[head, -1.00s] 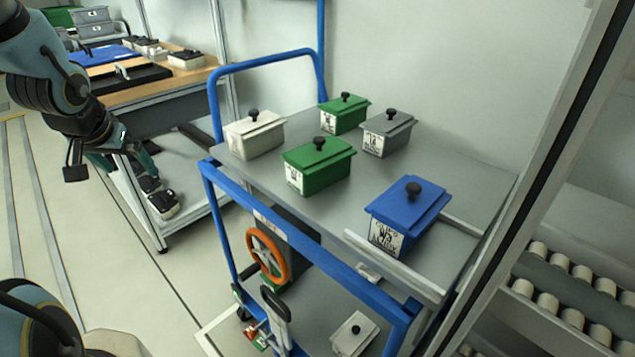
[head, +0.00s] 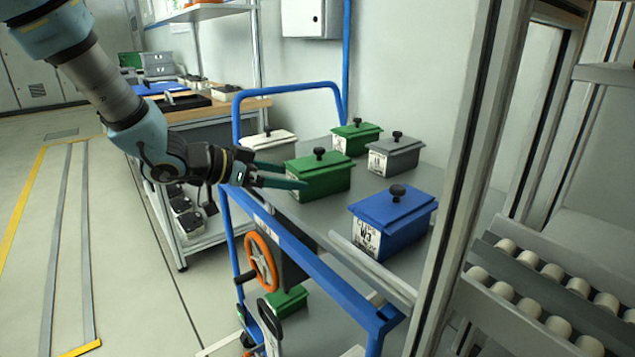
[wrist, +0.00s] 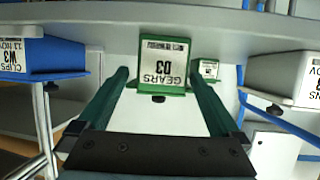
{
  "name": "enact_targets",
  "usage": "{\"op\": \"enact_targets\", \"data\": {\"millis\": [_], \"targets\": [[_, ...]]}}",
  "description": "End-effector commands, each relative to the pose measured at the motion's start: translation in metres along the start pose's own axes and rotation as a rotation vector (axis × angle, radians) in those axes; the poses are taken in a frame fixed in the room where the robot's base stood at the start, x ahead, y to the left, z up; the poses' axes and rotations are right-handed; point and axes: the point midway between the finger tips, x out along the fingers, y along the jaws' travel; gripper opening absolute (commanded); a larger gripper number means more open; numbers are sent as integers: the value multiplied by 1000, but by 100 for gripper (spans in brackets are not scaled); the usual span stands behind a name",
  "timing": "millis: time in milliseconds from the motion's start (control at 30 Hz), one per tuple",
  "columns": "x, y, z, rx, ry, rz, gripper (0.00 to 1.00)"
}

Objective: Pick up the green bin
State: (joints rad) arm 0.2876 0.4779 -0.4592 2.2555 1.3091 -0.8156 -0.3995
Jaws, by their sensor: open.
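The nearer green bin (head: 320,180), with a black knob lid, stands on the cart's grey top. In the wrist view, where things appear upside down, this green bin (wrist: 164,65) has a label reading "GEARS D3". A second green bin (head: 357,138) stands behind it and shows smaller in the wrist view (wrist: 209,70). My gripper (head: 294,177) reaches from the left to the nearer green bin's front. It is open and empty, and in the wrist view its fingers (wrist: 160,80) lie either side of that bin. I cannot tell whether they touch it.
A blue bin (head: 393,222) stands to the right, a grey bin (head: 394,155) behind, and a white bin (head: 268,146) at the left. Another green bin (head: 288,300) is on the lower shelf. The blue cart rail (head: 318,268) runs below my gripper. A roller rack (head: 545,285) is at right.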

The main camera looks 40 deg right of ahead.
Motion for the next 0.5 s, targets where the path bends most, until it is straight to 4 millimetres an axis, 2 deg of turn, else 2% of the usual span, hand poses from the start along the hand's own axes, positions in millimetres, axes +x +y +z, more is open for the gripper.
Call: {"op": "enact_targets", "data": {"millis": [33,133,500], "targets": [[10,1,1,-1,-1,4,100],[24,0,1,-1,-1,2,100],[52,-1,2,-1,-3,0,100]]}}
